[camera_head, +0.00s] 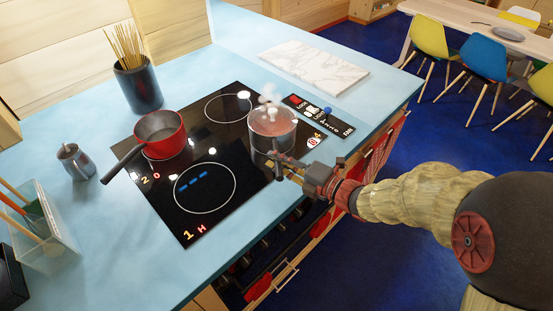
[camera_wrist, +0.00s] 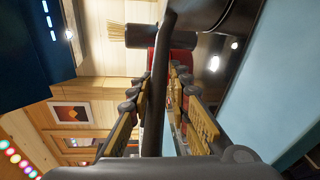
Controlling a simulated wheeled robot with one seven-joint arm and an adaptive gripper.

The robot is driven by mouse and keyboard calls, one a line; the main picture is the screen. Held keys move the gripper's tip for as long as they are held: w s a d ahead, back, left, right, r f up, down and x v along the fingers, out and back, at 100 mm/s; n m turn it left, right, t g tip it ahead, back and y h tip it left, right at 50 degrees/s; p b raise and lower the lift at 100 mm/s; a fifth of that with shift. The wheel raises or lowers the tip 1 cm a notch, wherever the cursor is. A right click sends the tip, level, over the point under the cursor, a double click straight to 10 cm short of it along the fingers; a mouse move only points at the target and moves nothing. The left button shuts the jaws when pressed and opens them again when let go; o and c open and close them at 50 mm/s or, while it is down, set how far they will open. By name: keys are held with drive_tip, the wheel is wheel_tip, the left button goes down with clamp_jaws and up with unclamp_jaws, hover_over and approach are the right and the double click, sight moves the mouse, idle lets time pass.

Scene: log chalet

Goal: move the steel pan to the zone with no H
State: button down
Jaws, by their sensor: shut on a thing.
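The steel pan (camera_head: 272,133) stands on the hob's right zone, with a clear lid and wisps of steam above it. My gripper (camera_head: 279,170) is shut on its dark handle at the hob's front edge. In the wrist view the handle (camera_wrist: 155,90) runs between my finger pads. The black glass hob (camera_head: 228,148) has several ringed zones. The front-left zone (camera_head: 205,188) is empty, and its display reads "1 H" (camera_head: 194,231). The back zone (camera_head: 228,108) is empty; I cannot read a display for it. The left zone's display reads "2 0" (camera_head: 149,177).
A red pan (camera_head: 160,134) sits on the left zone, its handle pointing front-left. A spaghetti jar (camera_head: 138,86), a small metal pot (camera_head: 75,161) and a clear utensil box (camera_head: 42,235) stand left. A control panel (camera_head: 319,114) and a marble board (camera_head: 314,67) lie right and behind.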

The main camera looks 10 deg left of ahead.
drive_tip(key=shift+w+r, duration=0.15)
drive_tip(key=shift+r, duration=0.15)
drive_tip(key=c, duration=1.6)
unclamp_jaws()
drive_tip(key=shift+f, duration=0.15)
drive_tip(key=shift+o, duration=0.2)
drive_tip(key=shift+s+f, duration=0.25)
drive_tip(key=shift+f, duration=0.2)
drive_tip(key=shift+s+d+r, duration=0.1)
drive_tip(key=shift+d+r, duration=0.05)
drive_tip(key=shift+d, duration=0.1)
drive_tip(key=v, duration=1.1)
drive_tip(key=shift+d+r, duration=0.15)
drive_tip(key=shift+r, duration=0.1)
